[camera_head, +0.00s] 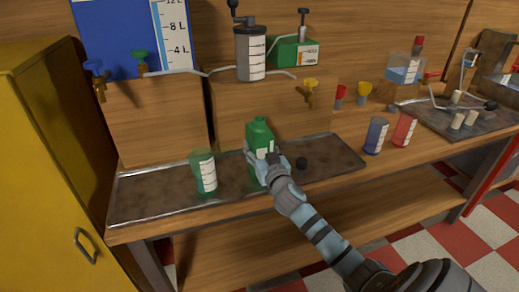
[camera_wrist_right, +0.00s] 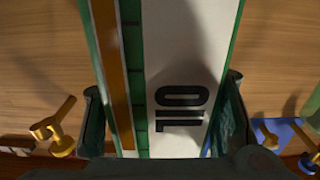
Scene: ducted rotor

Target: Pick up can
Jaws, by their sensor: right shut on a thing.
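The green oil can (camera_head: 260,133) is upright over the metal tray on the bench, with its cap at the top. My right gripper (camera_head: 266,162) is shut on it from the front right. In the right wrist view the can's white label (camera_wrist_right: 185,60) reads OIL and fills the middle, with a gripper finger on each side. The arm hides part of the can's lower body, and I cannot tell whether its base touches the tray. My left gripper is not in view.
A green measuring cup (camera_head: 203,170) stands on the tray (camera_head: 150,197) to the left of the can. Blue (camera_head: 376,135) and red (camera_head: 404,130) cups stand farther right. Wooden boxes with taps rise behind.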

